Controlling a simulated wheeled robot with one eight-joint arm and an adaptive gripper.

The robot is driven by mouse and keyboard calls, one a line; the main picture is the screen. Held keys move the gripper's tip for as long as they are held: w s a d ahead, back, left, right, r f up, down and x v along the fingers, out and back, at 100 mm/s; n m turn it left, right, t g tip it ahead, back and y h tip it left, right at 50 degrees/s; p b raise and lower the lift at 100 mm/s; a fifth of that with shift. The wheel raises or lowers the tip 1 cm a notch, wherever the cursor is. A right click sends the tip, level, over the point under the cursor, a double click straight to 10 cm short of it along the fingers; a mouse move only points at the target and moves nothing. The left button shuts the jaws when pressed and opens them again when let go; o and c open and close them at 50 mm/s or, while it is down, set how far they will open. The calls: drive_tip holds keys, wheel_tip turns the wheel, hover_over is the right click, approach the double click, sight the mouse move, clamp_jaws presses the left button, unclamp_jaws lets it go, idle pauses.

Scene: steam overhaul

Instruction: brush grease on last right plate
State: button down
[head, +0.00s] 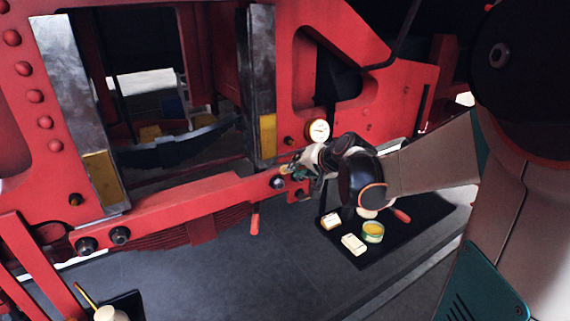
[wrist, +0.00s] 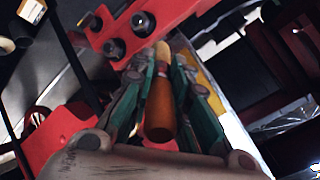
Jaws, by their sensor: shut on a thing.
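The right plate (head: 262,65) is a grey metal strip upright on the red frame, with a yellow patch (head: 267,138) at its lower end. The left plate (head: 66,80) also has a yellow patch low down. My gripper (head: 291,172) is just below the right plate's lower end. In the wrist view its green fingers (wrist: 163,70) are shut on a brush with an orange-brown handle (wrist: 160,115). The pale brush head (wrist: 162,50) points away, near a yellow patch (wrist: 197,72). I cannot tell whether it touches. An open tin of yellow grease (head: 373,233) stands on a dark mat.
The dark mat (head: 425,222) also bears two cream blocks (head: 353,244) and a red-handled tool (head: 401,215). A round dial gauge (head: 319,131) sits just above my wrist. The red lower bar (head: 180,207) with bolts runs left. A pale container (head: 108,313) stands at bottom left.

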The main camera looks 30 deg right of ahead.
drive_tip(key=shift+w+a+b, duration=0.15)
drive_tip(key=shift+w+b, duration=0.45)
drive_tip(key=shift+w, duration=2.95)
drive_tip(key=shift+w, duration=0.6)
drive_tip(key=shift+r, duration=0.1)
drive_tip(key=shift+s+r+p, duration=0.1)
drive_tip(key=shift+r+p, duration=1.1)
drive_tip(key=shift+r, duration=0.8)
wheel_tip(320, 180, up, 8)
drive_tip(key=p, duration=0.4)
drive_tip(key=shift+f, duration=0.25)
drive_tip(key=shift+f, duration=0.1)
drive_tip(key=shift+f+b, duration=4.3)
drive_tip(key=shift+f, duration=1.5)
